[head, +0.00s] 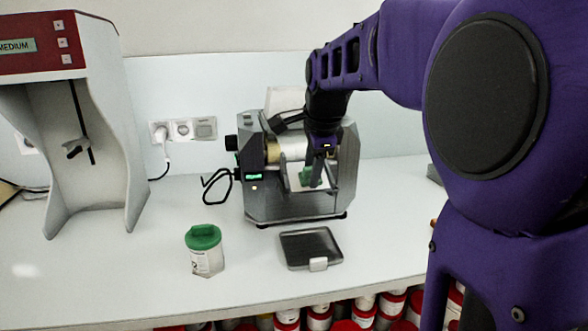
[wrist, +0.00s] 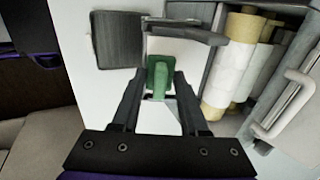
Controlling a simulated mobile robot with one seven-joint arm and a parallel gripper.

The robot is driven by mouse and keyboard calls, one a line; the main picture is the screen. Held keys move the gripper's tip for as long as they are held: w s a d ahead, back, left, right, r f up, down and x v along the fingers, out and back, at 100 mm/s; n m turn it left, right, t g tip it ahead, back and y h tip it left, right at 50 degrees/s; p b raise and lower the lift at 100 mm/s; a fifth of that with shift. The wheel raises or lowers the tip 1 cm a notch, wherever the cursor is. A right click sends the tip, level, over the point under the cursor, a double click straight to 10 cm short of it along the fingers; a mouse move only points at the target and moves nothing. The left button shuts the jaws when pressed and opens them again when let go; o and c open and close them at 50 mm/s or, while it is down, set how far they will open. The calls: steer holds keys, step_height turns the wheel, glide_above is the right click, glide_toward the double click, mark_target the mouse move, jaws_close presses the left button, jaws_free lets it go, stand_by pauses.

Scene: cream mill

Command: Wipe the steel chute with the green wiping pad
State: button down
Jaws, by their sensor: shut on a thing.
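The green wiping pad is between the fingers of my gripper (wrist: 163,86), which is shut on it. The pad (wrist: 159,70) shows in the middle of the wrist view, and partly behind the fingers in the head view (head: 306,176). The steel chute appears to be the pale sloping surface (wrist: 182,48) at the front of the roller mill (head: 291,206), below the rollers. My gripper and the pad are over this surface. I cannot tell whether the pad touches it. My fingers hide part of the chute.
A dark shallow tray (head: 309,246) lies in front of the mill. A tall grey machine with a red panel (head: 80,120) stands at left. The rollers (wrist: 232,70) are right of my gripper. Bare counter lies at front left.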

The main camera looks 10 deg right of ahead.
steer(key=shift+w+f, duration=0.2)
steer(key=shift+f, duration=0.25)
stand_by(0.4)
steer(key=shift+r, duration=0.1)
